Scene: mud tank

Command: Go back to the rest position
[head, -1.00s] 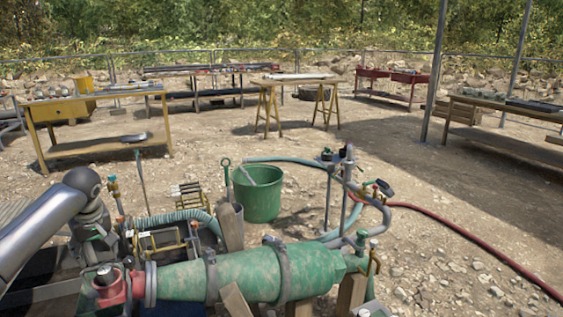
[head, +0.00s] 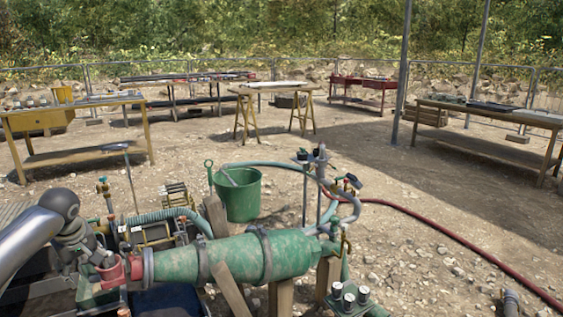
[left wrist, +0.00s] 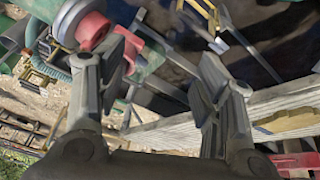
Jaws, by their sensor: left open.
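My left arm comes in from the left in the head view. Its gripper (head: 92,254) hangs near the red fitting (head: 110,271) at the left end of a large green cylinder (head: 225,259). In the left wrist view the two fingers (left wrist: 165,60) are spread with nothing between them. The red fitting (left wrist: 92,28) shows there beyond the left finger, and I cannot tell the gap to it. My right gripper is not in view.
A green bucket (head: 241,198), a ribbed hose and a pipe stand with valves (head: 320,185) are behind the cylinder. Gauges (head: 349,299) stand at its right. A red hose (head: 440,235) crosses the gravel. A yellow workbench (head: 78,158) stands back left. Open ground lies center right.

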